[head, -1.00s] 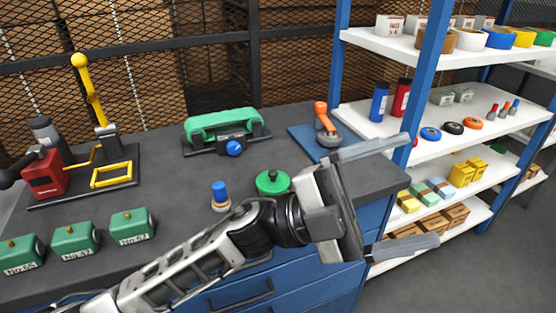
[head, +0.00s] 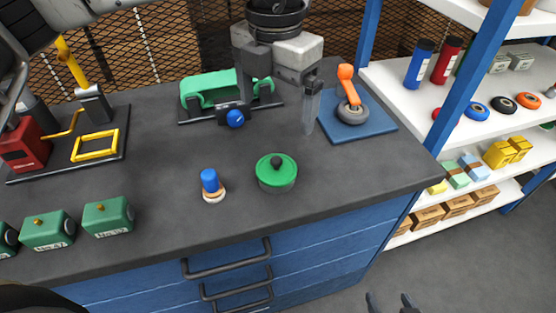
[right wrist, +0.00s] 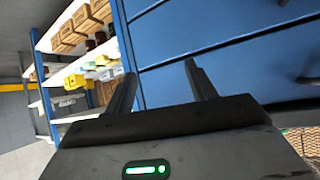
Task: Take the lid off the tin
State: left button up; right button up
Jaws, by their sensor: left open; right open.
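The tin (head: 277,186) stands upright on the dark bench top near its front edge. Its green lid (head: 264,168) with a black knob (head: 277,161) sits on it. My left gripper (head: 285,112) is in the head view behind and above the tin, fingers downward, open and empty, apart from the lid. My right gripper (head: 389,301) shows only its fingertips at the bottom edge of the head view, in front of the bench. In the right wrist view its open fingers (right wrist: 157,80) have nothing between them, with blue drawers beyond.
A blue-topped stamp (head: 211,186) stands left of the tin. Behind are a green punch-like device (head: 205,90) and an orange-handled tool (head: 346,85) on a blue mat (head: 385,124). Green blocks (head: 107,217) stand front left. Blue-posted shelves (head: 400,76) are at right.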

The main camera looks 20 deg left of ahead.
pick_arm(q)
send_over(274, 161)
jog(key=f, duration=0.7)
jog(key=shift+w+p, duration=0.25)
jog(key=shift+p, duration=0.1)
jog(key=shift+s+f+p, duration=0.15)
jog(key=shift+f+p, duration=0.25)
jog(key=shift+f, duration=1)
jog(key=shift+s+f+p, duration=0.1)
jog(key=shift+f+p, duration=0.3)
jog(key=shift+f, duration=1)
jog(key=shift+c, duration=0.2)
jog(key=c, duration=1)
